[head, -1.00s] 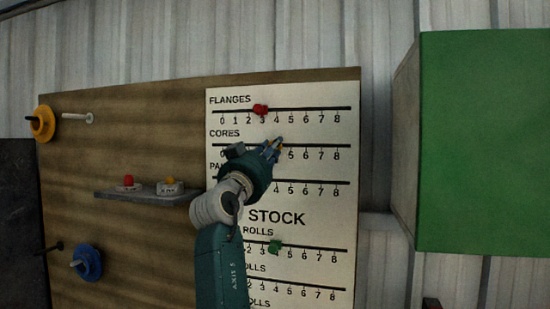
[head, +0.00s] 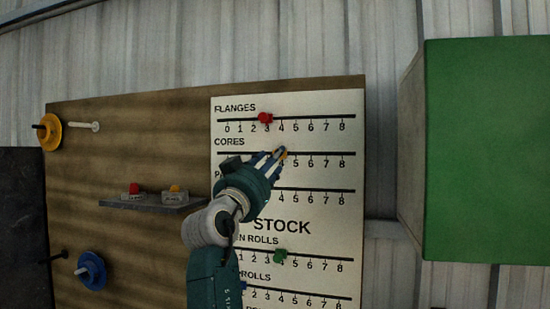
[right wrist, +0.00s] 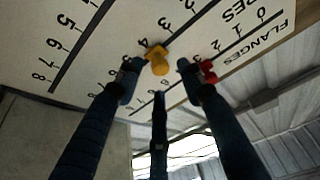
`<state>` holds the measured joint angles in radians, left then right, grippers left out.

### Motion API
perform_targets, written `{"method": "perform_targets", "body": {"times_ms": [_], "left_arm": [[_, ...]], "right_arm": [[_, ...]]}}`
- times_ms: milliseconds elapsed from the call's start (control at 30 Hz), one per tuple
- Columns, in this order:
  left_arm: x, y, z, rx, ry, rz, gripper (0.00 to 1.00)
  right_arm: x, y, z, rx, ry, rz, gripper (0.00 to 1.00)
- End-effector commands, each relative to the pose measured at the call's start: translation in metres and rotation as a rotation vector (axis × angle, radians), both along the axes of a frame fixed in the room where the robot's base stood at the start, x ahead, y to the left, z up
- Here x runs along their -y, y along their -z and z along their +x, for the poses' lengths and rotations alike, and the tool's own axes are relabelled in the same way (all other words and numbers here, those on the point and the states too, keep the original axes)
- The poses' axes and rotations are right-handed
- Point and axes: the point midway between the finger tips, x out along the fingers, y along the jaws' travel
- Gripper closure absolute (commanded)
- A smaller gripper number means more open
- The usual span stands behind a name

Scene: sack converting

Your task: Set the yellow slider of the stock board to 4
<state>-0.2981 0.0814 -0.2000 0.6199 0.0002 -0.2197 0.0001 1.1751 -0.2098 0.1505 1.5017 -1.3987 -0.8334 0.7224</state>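The white stock board (head: 335,220) hangs upright on a brown panel. Its yellow slider (head: 284,153) sits on the CORES rail at about the 4 mark. In the right wrist view the yellow slider (right wrist: 158,60) lies between my fingertips, beside the printed 4. My right gripper (head: 273,157) points at it in the head view, partly covering the CORES and lower rows. In the right wrist view its fingers (right wrist: 158,80) are spread, with visible gaps to the slider. My left gripper is not in view.
A red slider (head: 265,118) is near 3 on the FLANGES rail, close to one finger in the wrist view. A green slider (head: 280,255) sits on a lower rail. A shelf (head: 150,204) is left of the board, and a green box (head: 485,150) juts out at right.

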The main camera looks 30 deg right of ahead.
Motion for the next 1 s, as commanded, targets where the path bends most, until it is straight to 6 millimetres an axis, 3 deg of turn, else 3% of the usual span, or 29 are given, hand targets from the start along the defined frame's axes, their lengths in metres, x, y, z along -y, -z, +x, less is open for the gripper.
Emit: {"method": "perform_targets", "body": {"times_ms": [200,400,1000], "left_arm": [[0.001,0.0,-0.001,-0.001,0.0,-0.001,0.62],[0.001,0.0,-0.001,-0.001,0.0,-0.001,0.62],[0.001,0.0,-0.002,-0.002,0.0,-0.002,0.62]], "right_arm": [[-0.037,0.018,-0.026,0.0,-0.002,0.0,0.62],[-0.058,0.028,-0.042,0.001,0.001,-0.001,0.62],[-0.065,0.03,-0.047,0.002,0.001,-0.002,0.62]]}}
